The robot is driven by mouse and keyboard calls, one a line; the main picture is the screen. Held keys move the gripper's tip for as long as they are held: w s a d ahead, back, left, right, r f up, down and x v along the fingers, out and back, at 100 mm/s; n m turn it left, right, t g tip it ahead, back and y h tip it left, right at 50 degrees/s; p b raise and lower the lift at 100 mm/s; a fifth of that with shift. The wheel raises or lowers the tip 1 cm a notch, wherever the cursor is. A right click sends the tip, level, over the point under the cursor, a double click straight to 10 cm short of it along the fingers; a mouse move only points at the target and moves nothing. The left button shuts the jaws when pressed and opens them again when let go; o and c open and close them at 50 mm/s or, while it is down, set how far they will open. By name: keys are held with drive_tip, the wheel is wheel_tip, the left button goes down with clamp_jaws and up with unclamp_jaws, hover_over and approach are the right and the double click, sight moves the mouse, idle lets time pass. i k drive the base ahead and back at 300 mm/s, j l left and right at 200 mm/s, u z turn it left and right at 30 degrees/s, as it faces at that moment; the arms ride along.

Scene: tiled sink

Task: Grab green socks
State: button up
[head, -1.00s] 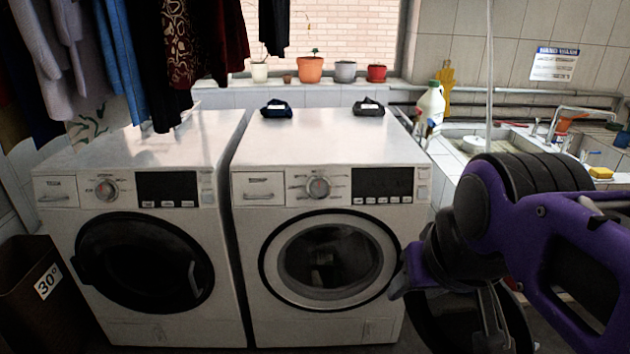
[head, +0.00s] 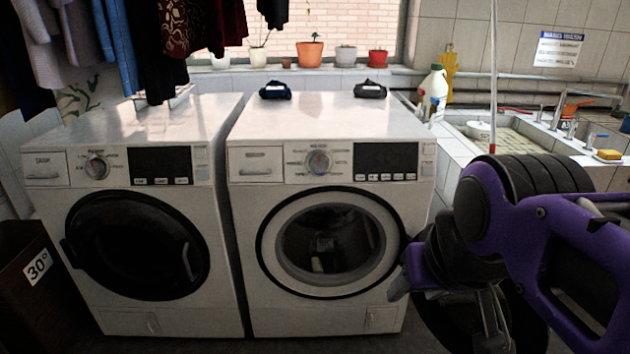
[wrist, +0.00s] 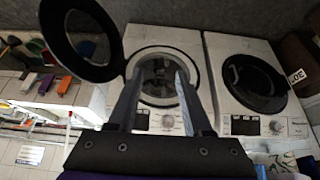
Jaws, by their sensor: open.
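Two small folded dark bundles with light labels, perhaps socks, lie on top of the right washing machine (head: 318,108). The left bundle (head: 275,91) looks navy blue and the right bundle (head: 370,91) dark grey; neither is clearly green. Green socks cannot be made out. My gripper (wrist: 159,72) is open and empty, with its two fingers apart in front of that machine's round opening (wrist: 160,85). In the wrist view, which is upside down, a black-rimmed round door (wrist: 82,42) stands swung out beside the opening. A small pale thing, unclear, shows inside the drum.
A second machine with a dark closed door (head: 137,249) stands at the left, beside a brown bin (head: 28,285) marked 30°. Clothes (head: 135,40) hang above it. A white bottle (head: 434,88) and a tiled sink (head: 520,138) are at the right. Pots line the sill.

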sight(340, 266)
drive_tip(key=i+j, duration=0.1)
drive_tip(key=j, duration=0.2)
drive_tip(key=i+j, duration=0.15)
drive_tip(key=j, duration=0.15)
drive_tip(key=i+j, duration=0.1)
drive_tip(key=j, duration=0.25)
drive_tip(key=i+j, duration=0.1)
drive_tip(key=j, duration=0.2)
drive_tip(key=z, duration=0.05)
